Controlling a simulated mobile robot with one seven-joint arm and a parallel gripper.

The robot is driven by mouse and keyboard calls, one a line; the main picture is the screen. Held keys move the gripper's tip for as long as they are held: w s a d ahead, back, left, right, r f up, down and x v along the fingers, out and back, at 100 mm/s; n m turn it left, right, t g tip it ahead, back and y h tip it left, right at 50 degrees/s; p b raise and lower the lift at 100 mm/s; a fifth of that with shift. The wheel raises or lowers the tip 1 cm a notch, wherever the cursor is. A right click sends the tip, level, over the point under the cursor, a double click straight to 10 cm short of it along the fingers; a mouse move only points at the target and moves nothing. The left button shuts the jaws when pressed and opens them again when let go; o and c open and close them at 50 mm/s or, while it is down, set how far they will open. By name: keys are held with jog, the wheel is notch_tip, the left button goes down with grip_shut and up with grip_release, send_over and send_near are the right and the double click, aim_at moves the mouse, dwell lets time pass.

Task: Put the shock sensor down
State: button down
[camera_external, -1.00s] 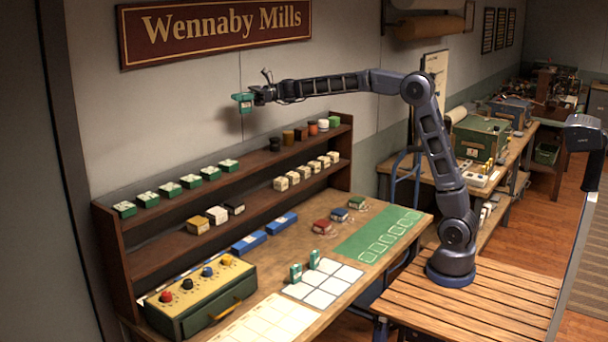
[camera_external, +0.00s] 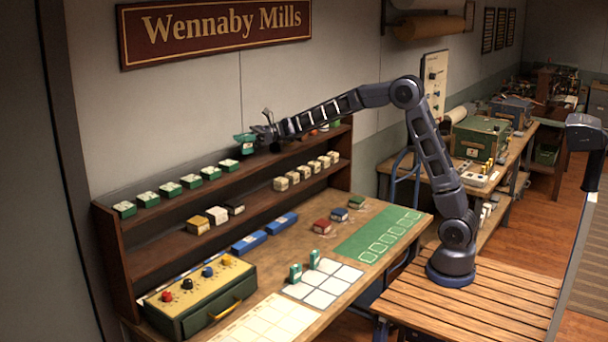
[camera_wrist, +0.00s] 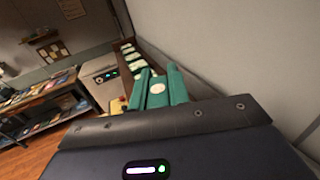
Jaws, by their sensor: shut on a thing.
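My gripper (camera_external: 257,139) is shut on a small green box with a pale round mark, the shock sensor (camera_external: 245,143). It is near the top shelf (camera_external: 172,205), just right of the row of green boxes there; I cannot tell if it touches the shelf. In the wrist view the sensor (camera_wrist: 159,92) sits between the green fingers of my gripper (camera_wrist: 160,86), with the row of boxes beyond it. Several similar green boxes with white tops (camera_external: 190,181) stand on the top shelf.
Two green boxes (camera_external: 296,273) stand on a white grid mat (camera_external: 322,298). A green mat (camera_external: 372,240) with outlined squares shows no items.

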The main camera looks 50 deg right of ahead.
aim_at(242, 148)
jog(key=shift+f, duration=2)
jog(key=shift+f, duration=0.1)
jog(key=c, duration=1.3)
grip_release()
jog(key=shift+d, duration=0.3)
jog(key=v, duration=0.4)
jog(key=shift+s+d, duration=0.1)
notch_tip(242, 148, up, 7)
jog(key=shift+s+d+r, duration=0.1)
